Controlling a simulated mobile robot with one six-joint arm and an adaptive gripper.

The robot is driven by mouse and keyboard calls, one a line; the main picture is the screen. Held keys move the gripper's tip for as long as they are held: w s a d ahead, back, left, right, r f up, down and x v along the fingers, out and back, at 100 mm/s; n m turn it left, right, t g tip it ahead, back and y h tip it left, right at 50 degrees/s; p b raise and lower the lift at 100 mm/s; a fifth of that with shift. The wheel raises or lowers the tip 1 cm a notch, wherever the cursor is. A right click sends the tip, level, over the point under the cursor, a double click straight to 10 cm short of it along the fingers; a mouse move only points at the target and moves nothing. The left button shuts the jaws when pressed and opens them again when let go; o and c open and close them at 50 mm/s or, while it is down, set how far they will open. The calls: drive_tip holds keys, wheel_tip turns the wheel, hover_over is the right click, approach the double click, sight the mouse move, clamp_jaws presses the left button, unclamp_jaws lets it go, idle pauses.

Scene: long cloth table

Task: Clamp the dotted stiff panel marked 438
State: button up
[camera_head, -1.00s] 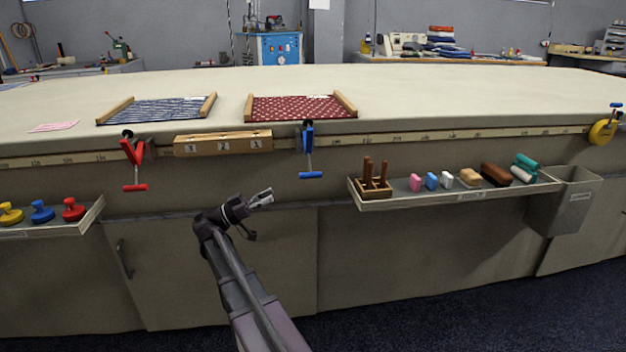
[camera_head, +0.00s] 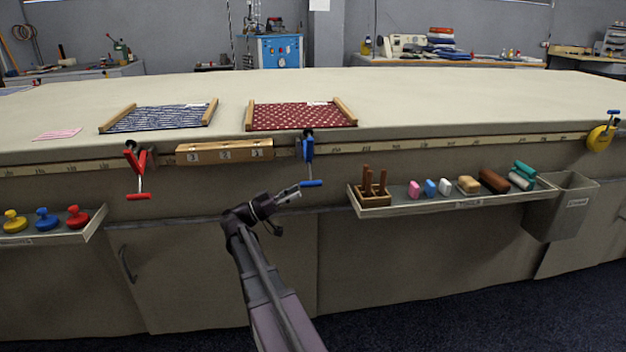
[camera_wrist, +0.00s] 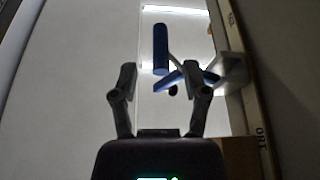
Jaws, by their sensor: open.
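The dotted panel, dark red with white dots (camera_head: 290,116), lies flat on the table between two wooden side bars. It has a small white label, too small to read. A blue clamp (camera_head: 308,148) is fixed to the table's front edge below it, its handle bar (camera_head: 312,183) hanging down. My gripper (camera_head: 298,191) is open and empty just left of and below that handle bar. In the wrist view, the blue clamp (camera_wrist: 160,50) shows beyond and between the spread fingertips (camera_wrist: 165,77); contact cannot be told.
A striped blue panel (camera_head: 160,117) lies to the left, with a red clamp (camera_head: 136,160) on the edge below. A numbered wooden block (camera_head: 225,151) sits on the front edge. A tool shelf (camera_head: 450,202) juts out at right, a knob shelf (camera_head: 60,237) at left.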

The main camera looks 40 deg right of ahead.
sight(313, 184)
drive_tip(key=shift+p+x, duration=0.9)
drive_tip(key=shift+x, duration=2.05)
clamp_jaws()
